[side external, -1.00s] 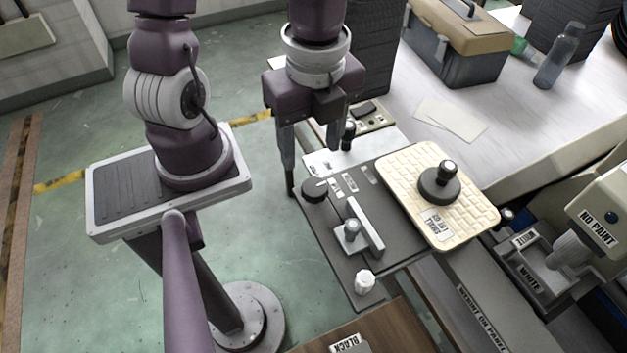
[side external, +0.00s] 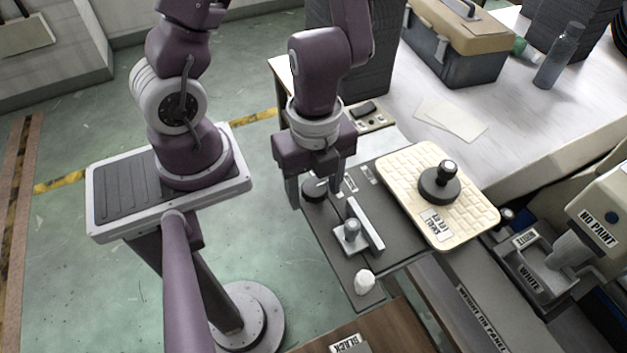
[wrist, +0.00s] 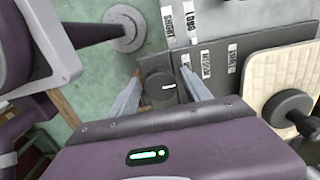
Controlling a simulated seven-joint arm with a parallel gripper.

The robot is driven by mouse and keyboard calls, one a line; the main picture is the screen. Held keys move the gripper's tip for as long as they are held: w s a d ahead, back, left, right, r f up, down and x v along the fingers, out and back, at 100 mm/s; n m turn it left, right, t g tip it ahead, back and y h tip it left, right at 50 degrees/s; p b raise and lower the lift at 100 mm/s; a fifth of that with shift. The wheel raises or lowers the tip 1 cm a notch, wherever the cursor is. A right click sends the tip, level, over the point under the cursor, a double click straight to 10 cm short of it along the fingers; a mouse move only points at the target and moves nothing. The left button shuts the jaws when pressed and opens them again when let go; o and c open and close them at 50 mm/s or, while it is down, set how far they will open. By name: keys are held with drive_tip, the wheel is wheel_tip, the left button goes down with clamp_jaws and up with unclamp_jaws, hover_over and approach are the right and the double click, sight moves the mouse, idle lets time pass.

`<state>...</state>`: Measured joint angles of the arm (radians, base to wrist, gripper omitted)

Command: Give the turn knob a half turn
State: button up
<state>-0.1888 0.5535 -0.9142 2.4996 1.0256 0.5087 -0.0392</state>
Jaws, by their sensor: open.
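The turn knob (side external: 314,191) is a dark round knob on the far left part of the grey panel (side external: 345,268). In the wrist view the knob (wrist: 158,88) shows a short white mark on its top. My gripper (side external: 316,196) is open and points down over the knob. In the wrist view the knob lies between the two fingers of my gripper (wrist: 161,80), with a gap on each side. I cannot tell whether the fingertips reach down to the knob's height. My right finger partly hides the knob in the side view.
A grey block with a round post (side external: 352,234) stands on the panel near the knob. A white knob (side external: 365,282) is at the panel's near corner. A cream textured board (side external: 480,213) carries a black handled disc (side external: 440,185). A switch box (side external: 372,118) lies behind.

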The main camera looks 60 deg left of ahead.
clamp_jaws()
drive_tip(key=m, duration=1)
unclamp_jaws()
